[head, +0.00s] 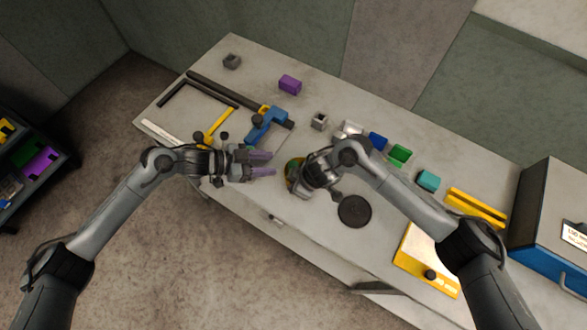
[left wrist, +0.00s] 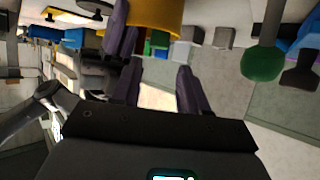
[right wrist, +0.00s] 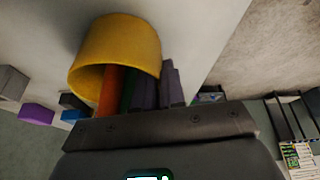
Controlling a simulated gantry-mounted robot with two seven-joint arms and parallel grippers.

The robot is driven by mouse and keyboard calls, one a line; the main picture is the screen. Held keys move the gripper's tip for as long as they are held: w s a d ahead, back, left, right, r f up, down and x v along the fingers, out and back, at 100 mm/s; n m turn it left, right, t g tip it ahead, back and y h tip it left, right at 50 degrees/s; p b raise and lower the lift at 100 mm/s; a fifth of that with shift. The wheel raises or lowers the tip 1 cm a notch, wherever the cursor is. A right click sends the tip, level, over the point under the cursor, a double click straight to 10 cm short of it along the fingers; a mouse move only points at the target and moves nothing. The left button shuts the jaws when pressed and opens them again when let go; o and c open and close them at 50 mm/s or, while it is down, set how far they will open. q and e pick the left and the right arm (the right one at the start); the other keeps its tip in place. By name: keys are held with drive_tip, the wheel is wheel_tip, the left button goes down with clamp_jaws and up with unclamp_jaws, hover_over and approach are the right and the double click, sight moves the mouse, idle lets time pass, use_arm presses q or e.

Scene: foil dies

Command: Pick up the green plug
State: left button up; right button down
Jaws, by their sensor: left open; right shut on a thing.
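A yellow cup (right wrist: 125,42) fills the upper left of the right wrist view. A dark green piece (right wrist: 129,88) and an orange piece (right wrist: 109,88) stand inside it; I cannot tell if the green one is the plug. My right gripper (right wrist: 160,85) is at the cup's right side, one finger seeming inside and one outside its wall, and is shut on what looks like that wall. A rounded green thing on a grey stem (left wrist: 262,63) shows in the left wrist view, perhaps the plug. My left gripper (head: 270,163) is open and empty, left of the cup.
A black disc (head: 354,211) lies right of the cup. Small bins, a green block (head: 399,155), a teal block (head: 428,181) and a purple block (head: 290,84) lie along the back. A blue clamp (head: 266,123) lies behind my left gripper. A blue-grey box (head: 555,225) stands far right.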

sight(291, 165)
use_arm(q)
drive_tip(key=shift+x, duration=3.8)
drive_tip(key=shift+s+f, duration=0.1)
drive_tip(key=shift+c, duration=0.2)
clamp_jaws()
